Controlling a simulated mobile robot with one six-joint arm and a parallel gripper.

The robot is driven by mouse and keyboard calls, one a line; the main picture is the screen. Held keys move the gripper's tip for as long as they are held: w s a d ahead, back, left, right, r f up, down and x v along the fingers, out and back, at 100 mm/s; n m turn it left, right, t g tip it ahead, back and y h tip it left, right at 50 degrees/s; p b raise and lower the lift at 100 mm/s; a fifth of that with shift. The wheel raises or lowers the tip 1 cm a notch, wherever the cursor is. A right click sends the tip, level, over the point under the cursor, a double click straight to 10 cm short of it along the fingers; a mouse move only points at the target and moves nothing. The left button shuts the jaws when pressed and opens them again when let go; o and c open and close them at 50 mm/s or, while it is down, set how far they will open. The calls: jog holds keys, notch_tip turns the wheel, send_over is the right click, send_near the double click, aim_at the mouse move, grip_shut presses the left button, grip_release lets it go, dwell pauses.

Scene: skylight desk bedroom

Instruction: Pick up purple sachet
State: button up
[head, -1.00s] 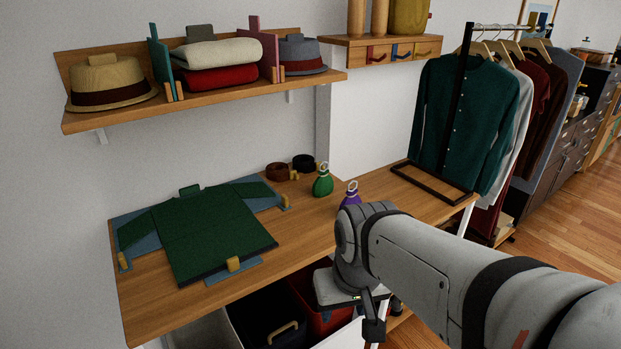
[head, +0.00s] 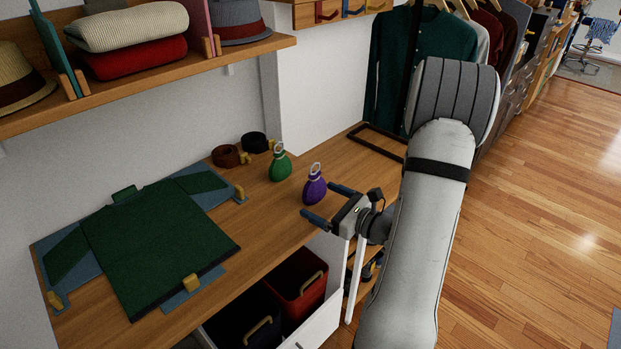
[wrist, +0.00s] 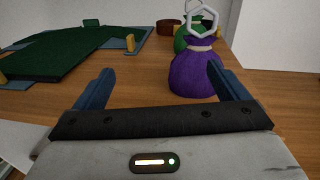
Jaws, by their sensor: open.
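The purple sachet (head: 315,188) stands upright on the wooden desk, with a pale tie and a ring at its top. In the wrist view the purple sachet (wrist: 194,73) is just ahead of my gripper, nearer the right finger, whose tip overlaps its lower right edge. My gripper (head: 328,203) is open and empty, its two blue fingers pointing toward the sachet from the desk's front side. In the wrist view my gripper (wrist: 158,82) shows both fingers spread wide. I cannot tell whether the right finger touches the sachet.
A green sachet (head: 280,163) stands just behind and left of the purple one. Rolled belts (head: 226,156) lie farther back. A folding board with a green garment (head: 160,245) covers the left of the desk (head: 262,226). Below are a red bin (head: 300,292) and an open drawer.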

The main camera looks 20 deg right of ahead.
aim_at(320, 187)
jog(key=d+m+h, duration=0.1)
jog(key=w+d+f+m+t, duration=0.1)
jog(key=d, duration=0.1)
jog(key=shift+w+h, duration=0.1)
jog(key=shift+h, duration=0.3)
jog(key=x, duration=0.2)
jog(key=p+x, duration=0.1)
jog(key=x, duration=0.2)
jog(key=d+p+x, duration=0.1)
jog(key=x, duration=0.1)
jog(key=shift+w+r, duration=0.15)
jog(key=shift+w, duration=0.25)
jog(key=shift+c, duration=0.2)
jog(key=c, duration=1)
